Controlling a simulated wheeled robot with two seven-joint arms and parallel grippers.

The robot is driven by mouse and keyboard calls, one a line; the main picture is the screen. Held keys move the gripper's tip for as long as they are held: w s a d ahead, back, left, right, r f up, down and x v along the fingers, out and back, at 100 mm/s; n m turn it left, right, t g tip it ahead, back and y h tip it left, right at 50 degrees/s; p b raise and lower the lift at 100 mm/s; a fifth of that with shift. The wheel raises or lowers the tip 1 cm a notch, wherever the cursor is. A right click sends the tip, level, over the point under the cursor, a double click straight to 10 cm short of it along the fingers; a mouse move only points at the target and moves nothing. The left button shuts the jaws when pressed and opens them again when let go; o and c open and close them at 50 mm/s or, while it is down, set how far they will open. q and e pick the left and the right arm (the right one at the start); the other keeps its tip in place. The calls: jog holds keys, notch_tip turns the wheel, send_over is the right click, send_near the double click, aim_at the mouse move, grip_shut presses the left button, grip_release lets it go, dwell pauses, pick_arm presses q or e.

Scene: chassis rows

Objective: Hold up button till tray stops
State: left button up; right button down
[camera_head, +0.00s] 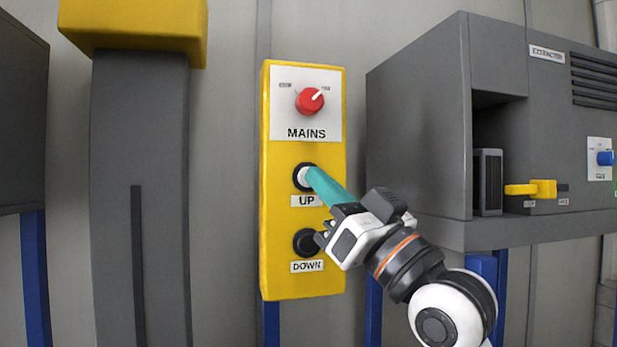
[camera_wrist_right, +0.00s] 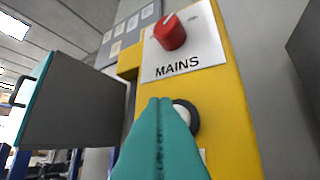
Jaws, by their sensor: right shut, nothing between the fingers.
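The yellow control panel (camera_head: 303,280) is upright on the wall in the head view. Its white UP button (camera_head: 301,177) has a dark ring and sits above the dark DOWN button (camera_head: 307,242). My right gripper (camera_head: 311,175) is shut, its teal fingertips at the UP button and covering part of it. In the right wrist view the closed teal fingers (camera_wrist_right: 160,105) overlap the edge of the UP button (camera_wrist_right: 184,115). I cannot tell whether they press it in. The left gripper is not in view. No tray can be made out for certain.
A red MAINS knob (camera_head: 310,100) is above the UP button. A grey EXTRACTOR cabinet (camera_head: 420,140) with a yellow lever (camera_head: 540,188) stands to the right of the panel. A grey column (camera_head: 140,130) with a yellow top (camera_head: 135,25) stands to the left.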

jog(key=shift+w, duration=0.1)
dwell(0.7)
jog(key=shift+w+a, duration=0.15)
jog(key=shift+w, duration=0.15)
